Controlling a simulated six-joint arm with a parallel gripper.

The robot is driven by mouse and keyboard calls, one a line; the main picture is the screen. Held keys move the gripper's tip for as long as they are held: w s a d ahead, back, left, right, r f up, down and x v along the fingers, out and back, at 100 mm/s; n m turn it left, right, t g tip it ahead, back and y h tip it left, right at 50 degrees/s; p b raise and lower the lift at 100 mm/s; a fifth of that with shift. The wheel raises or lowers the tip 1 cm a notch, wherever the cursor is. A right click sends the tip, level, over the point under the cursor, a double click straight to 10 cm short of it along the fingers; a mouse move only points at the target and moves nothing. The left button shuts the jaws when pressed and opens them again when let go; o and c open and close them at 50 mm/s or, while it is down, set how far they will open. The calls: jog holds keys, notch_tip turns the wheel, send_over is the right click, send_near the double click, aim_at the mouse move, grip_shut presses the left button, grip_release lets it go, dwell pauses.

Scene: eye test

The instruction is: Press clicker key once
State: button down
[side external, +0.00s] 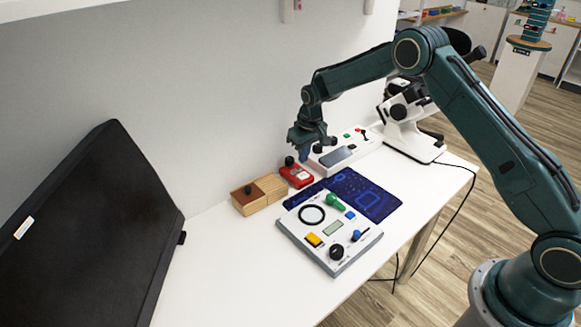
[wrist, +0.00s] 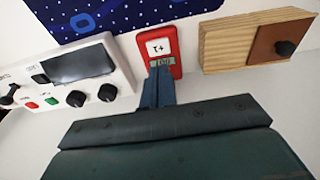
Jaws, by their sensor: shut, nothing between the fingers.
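The clicker is a small red box. In the side view the clicker (side external: 298,178) lies on the table by the wall, and in the wrist view it is at top centre (wrist: 173,44). Its white key (wrist: 158,47), marked +1 and seen upside down, is uncovered. A small display (wrist: 162,62) sits beside the key, its digits too small to read surely. My gripper (side external: 304,157) is shut and empty, pointing down close over the clicker. In the wrist view its fingertips (wrist: 159,72) appear just beside the display end. I cannot tell whether they touch.
A wooden box with a black knob (side external: 260,194) stands close on one side of the clicker. A white device with a screen (side external: 358,146) stands on the other. A blue mat (side external: 375,203) and a grey control panel (side external: 354,254) lie in front. A black padded case (side external: 90,235) is left.

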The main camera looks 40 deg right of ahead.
jog(key=shift+r, duration=1.35)
jog(key=shift+r, duration=1.2)
dwell(5.5)
